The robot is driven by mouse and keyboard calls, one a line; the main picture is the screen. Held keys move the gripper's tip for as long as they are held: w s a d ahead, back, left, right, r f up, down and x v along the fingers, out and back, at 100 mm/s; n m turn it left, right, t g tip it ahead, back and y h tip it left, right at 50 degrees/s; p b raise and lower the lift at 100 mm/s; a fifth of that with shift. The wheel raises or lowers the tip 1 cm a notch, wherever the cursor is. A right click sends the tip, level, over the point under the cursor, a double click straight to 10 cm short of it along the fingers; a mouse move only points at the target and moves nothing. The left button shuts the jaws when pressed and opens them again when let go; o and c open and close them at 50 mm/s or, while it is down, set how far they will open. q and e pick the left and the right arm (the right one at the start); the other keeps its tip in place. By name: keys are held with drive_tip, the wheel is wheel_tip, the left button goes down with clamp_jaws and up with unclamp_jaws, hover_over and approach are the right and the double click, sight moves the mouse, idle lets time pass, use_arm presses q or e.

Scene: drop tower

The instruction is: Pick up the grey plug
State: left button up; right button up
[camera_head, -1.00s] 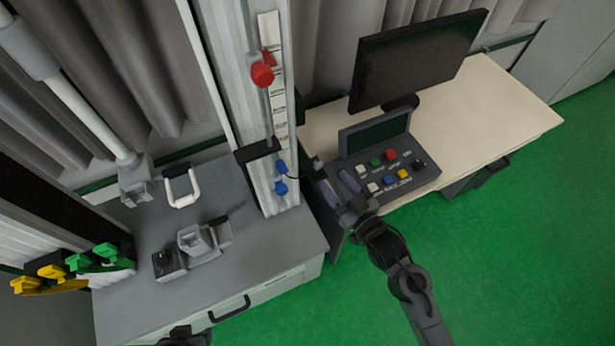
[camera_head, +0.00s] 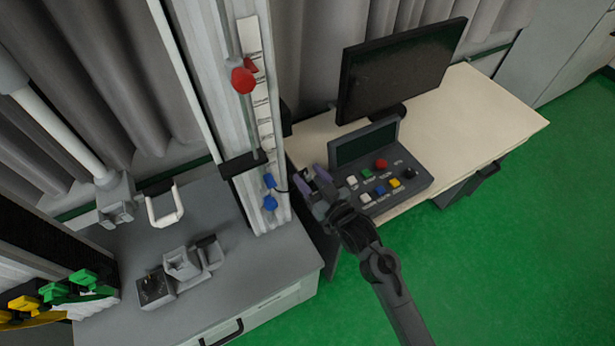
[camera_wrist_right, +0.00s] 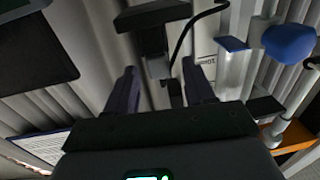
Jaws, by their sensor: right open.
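My right gripper (camera_head: 311,180) is at the left side of the button console, beside the drop tower's rail. Its two purple-grey fingers are apart, and it also shows in the right wrist view (camera_wrist_right: 160,72). In that view a small dark grey piece, which looks like the grey plug (camera_wrist_right: 173,93), shows between the fingers, nearer the right one. A black cable curves down towards it. I cannot tell whether a finger touches it. In the head view the plug is too small and hidden to make out by the gripper. My left gripper is out of view.
The console (camera_head: 385,180) with coloured buttons stands on the cream desk (camera_head: 480,110) before a black monitor (camera_head: 400,70). The tower rail (camera_head: 215,90) carries a red knob (camera_head: 243,80) and blue knobs (camera_head: 270,202). A grey cabinet top (camera_head: 240,265) holds small fixtures.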

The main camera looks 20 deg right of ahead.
sight(309, 176)
drive_tip(key=shift+x, duration=1.75)
drive_tip(key=shift+f, duration=0.1)
drive_tip(key=shift+c, duration=0.4)
drive_tip(key=c, duration=0.7)
